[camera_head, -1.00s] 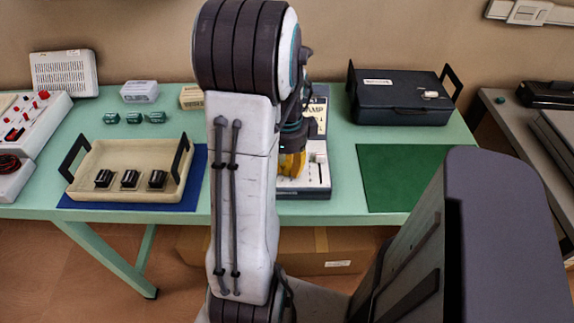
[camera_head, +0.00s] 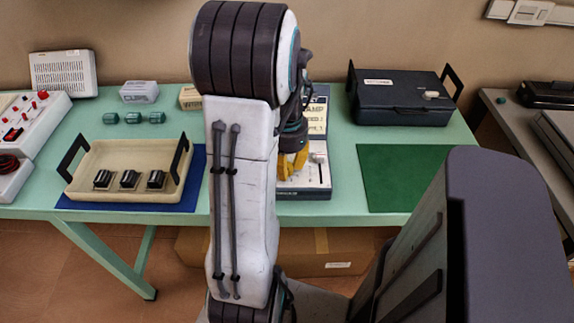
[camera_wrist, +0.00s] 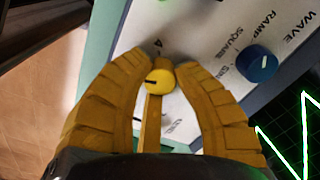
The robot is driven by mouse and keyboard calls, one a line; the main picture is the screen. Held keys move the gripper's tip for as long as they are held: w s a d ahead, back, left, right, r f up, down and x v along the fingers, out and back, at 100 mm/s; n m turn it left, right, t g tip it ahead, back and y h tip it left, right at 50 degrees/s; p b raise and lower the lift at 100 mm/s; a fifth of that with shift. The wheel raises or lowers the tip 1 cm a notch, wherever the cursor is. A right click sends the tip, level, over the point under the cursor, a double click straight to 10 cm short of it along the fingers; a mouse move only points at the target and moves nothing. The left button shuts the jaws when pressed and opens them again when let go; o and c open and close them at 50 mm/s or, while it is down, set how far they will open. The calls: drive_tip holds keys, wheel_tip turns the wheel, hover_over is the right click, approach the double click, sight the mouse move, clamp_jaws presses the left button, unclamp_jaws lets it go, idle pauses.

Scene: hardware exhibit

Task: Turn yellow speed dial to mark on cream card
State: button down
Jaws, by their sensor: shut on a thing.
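The yellow speed dial (camera_wrist: 158,81), with a dark pointer line towards the left of the wrist picture, sits on a pale panel (camera_wrist: 205,42). My gripper (camera_wrist: 163,64) has its yellow-brown fingers closed around the dial. In the head view, the gripper (camera_head: 292,165) is over the device (camera_head: 318,180), largely hidden by my arm. A cream card (camera_head: 317,118) with dark lettering, partly reading "AMP", stands behind; my arm hides part of it and I cannot make out its mark.
A blue knob (camera_wrist: 257,64) with a white pointer is beside the dial, near wave labels. A screen (camera_wrist: 295,130) shows a green trace. A cream tray (camera_head: 128,160) stands left, a dark case (camera_head: 400,100) behind right. The green mat (camera_head: 400,180) is clear.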

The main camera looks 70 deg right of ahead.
drive_tip(key=n, duration=0.4)
drive_tip(key=shift+a+f+n, duration=0.1)
drive_tip(key=shift+n, duration=0.2)
drive_tip(key=n, duration=0.4)
drive_tip(key=shift+n, duration=0.3)
drive_tip(key=c, duration=0.9)
unclamp_jaws()
wheel_tip(320, 180, up, 12)
